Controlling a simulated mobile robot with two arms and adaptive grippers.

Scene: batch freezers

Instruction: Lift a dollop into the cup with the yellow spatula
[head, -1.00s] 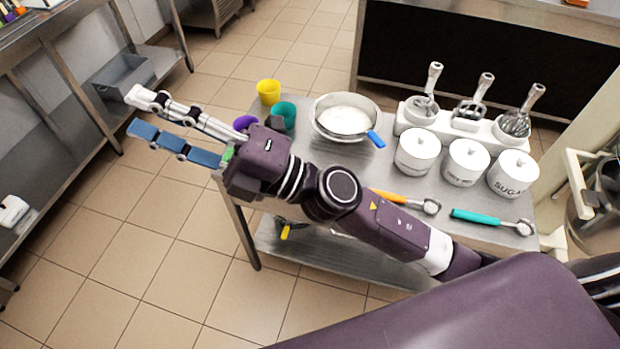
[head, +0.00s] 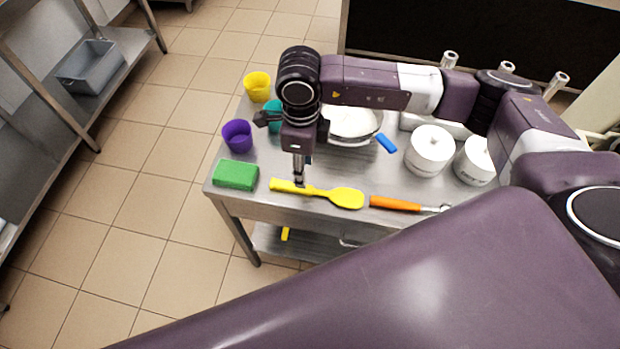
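The yellow spatula (head: 345,198) lies flat on the metal table (head: 215,188) near its front edge, handle to the left. My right gripper (head: 299,182) points down at the spatula's handle; its fingers are seen edge-on, so I cannot tell their gap or whether they touch it. A pan with white contents (head: 350,122) stands behind, partly hidden by my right arm; its blue handle (head: 386,143) sticks out right. A purple cup (head: 237,135), a yellow cup (head: 257,87) and a partly hidden teal cup (head: 272,116) stand at the left. My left gripper is not in view.
A green sponge (head: 236,175) lies at the table's front left corner. An orange-handled tool (head: 395,203) lies right of the spatula. White lidded jars (head: 431,152) stand at the right. A grey bin (head: 90,66) sits on a shelf at the far left.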

